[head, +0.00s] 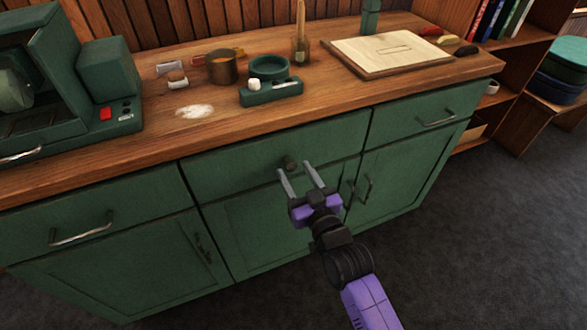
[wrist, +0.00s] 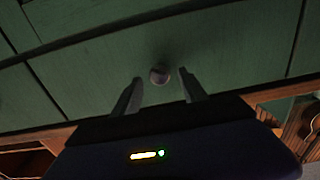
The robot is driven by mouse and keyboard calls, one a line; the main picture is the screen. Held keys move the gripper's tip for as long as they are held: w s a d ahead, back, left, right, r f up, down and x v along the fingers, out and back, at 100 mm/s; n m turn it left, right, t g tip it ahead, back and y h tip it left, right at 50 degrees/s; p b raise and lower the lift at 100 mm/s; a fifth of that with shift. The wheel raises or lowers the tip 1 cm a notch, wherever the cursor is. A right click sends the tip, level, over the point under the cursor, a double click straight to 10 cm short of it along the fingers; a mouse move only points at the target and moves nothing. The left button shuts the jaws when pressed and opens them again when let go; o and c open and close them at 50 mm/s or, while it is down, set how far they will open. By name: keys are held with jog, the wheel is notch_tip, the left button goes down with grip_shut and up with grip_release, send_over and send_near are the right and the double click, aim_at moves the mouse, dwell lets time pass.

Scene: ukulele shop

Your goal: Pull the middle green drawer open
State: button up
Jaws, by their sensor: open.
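The middle green drawer (head: 240,168) is in the front of the green cabinet under the wooden counter, and it looks shut. Its small round dark knob (head: 290,163) is near the middle of the drawer front. My gripper (head: 294,167) is open, its two fingers pointing at the drawer front around the knob. In the wrist view the knob (wrist: 159,74) shows between and just beyond the tips of my open gripper (wrist: 160,78). The drawer front (wrist: 220,50) fills much of that view. I cannot tell whether the fingers touch anything.
A left drawer with a bar handle (head: 80,235) and a right drawer with a bar handle (head: 437,119) flank the middle one. Cabinet doors with handles (head: 368,188) are below. The counter (head: 220,130) holds a copper cup (head: 221,70) and a board (head: 385,52). The dark floor (head: 480,240) is clear.

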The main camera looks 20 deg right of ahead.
jog(key=shift+w, duration=0.95)
jog(key=shift+c, duration=0.2)
grip_shut()
dwell(0.6)
